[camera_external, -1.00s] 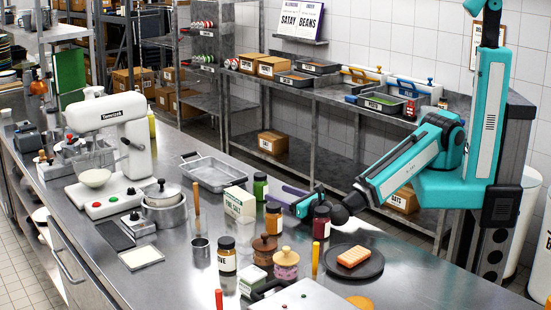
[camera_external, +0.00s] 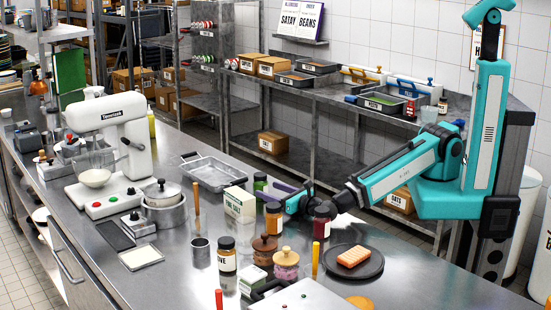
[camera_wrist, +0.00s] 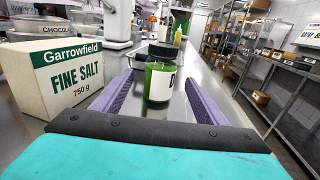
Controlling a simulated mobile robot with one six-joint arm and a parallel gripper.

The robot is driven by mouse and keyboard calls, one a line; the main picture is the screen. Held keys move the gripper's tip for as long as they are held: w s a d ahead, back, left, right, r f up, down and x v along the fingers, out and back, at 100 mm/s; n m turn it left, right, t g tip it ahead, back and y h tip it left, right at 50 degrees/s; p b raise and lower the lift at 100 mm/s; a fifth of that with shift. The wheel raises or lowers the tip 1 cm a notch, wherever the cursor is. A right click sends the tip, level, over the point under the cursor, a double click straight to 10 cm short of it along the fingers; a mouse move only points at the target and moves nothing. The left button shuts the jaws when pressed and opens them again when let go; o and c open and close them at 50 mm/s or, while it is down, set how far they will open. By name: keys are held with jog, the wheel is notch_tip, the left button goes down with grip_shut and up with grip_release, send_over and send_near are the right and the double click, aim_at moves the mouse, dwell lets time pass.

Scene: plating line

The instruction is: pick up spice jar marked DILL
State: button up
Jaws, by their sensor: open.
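A green spice jar (camera_external: 260,188) with a dark lid stands upright on the steel counter, behind the orange jar. In the wrist view the green jar (camera_wrist: 159,82) shows a white label, turned partly aside, with only a "D" readable. My gripper (camera_wrist: 160,92) is open, its purple fingers on either side of the jar. Visible gaps separate the fingers from the glass. In the outside view my gripper (camera_external: 276,188) reaches low over the counter from the right, close to the jar.
A fine salt box (camera_wrist: 70,75) stands close to the left finger. An orange jar (camera_external: 273,222), a dark red jar (camera_external: 321,224) and another labelled jar (camera_external: 227,258) stand nearby. A metal tray (camera_external: 215,176) lies behind. A black plate (camera_external: 352,263) is at right.

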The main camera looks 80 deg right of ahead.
aim_at(266, 188)
jog(key=shift+w+d+b, duration=0.45)
jog(key=shift+w+b, duration=0.1)
jog(key=shift+b, duration=0.05)
jog(key=shift+w+d+r+p, duration=0.1)
jog(key=shift+w+d+p, duration=0.15)
jog(key=shift+w+p, duration=0.15)
jog(key=shift+x, duration=0.9)
jog(key=shift+p+x, duration=1.25)
jog(key=shift+x, duration=0.6)
jog(key=shift+w+d, duration=0.4)
jog(key=shift+w, duration=0.2)
